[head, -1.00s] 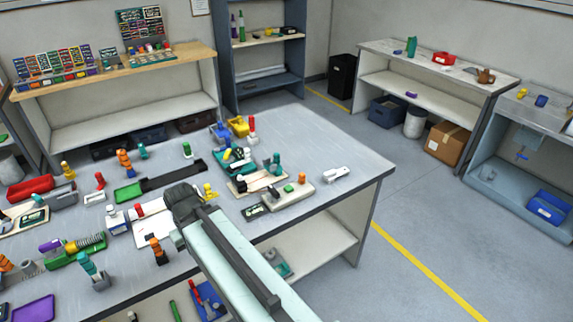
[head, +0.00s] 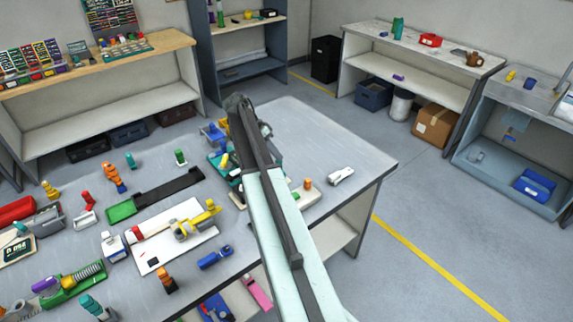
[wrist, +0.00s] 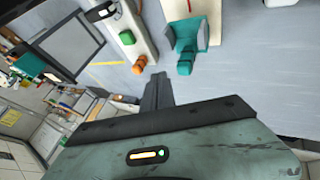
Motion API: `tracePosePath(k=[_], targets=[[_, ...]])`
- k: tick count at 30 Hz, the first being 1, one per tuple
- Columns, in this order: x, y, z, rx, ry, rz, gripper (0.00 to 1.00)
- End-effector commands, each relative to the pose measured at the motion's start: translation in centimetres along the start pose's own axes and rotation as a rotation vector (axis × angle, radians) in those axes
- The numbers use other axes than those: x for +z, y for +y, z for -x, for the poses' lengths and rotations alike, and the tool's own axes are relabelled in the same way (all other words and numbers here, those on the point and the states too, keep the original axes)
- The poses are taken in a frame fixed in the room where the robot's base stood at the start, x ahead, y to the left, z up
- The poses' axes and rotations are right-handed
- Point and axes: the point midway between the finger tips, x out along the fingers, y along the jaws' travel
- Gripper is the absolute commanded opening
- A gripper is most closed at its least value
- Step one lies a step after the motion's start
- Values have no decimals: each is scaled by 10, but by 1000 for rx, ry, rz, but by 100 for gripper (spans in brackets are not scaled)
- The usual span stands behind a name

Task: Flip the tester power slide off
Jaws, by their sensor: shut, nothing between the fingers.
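A pale box that looks like the tester (wrist: 118,18) stands at the upper left of the wrist view. It carries a dark inset, a green button (wrist: 127,37) and an orange knob (wrist: 138,65) at its near end. In the head view my arm partly covers the box (head: 312,197); the orange knob shows there too (head: 307,183). I cannot tell for sure which part is the power slide. My gripper (wrist: 157,88) is shut and empty, just below the orange knob in the wrist view and apparently apart from it. My arm hides the gripper in the head view.
A teal fixture (wrist: 187,38) stands right of the box in the wrist view. A white handled item (head: 341,175) lies near the table's right corner. A yellow clamp-like part (head: 195,222) on a white board is left of my arm. The table's right edge is close.

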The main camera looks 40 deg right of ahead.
Motion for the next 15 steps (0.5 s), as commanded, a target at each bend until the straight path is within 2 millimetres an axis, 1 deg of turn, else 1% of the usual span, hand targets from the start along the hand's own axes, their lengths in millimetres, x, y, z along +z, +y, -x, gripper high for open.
tracePosePath(k=[1, 3, 11, 15], targets=[[-11, -1, 0, 13, 4, -35, 0], [-15, 0, -2, 22, 7, -60, 0], [-10, -1, 0, 18, 10, -53, 0], [-7, -2, -5, 16, 11, -50, 0]])
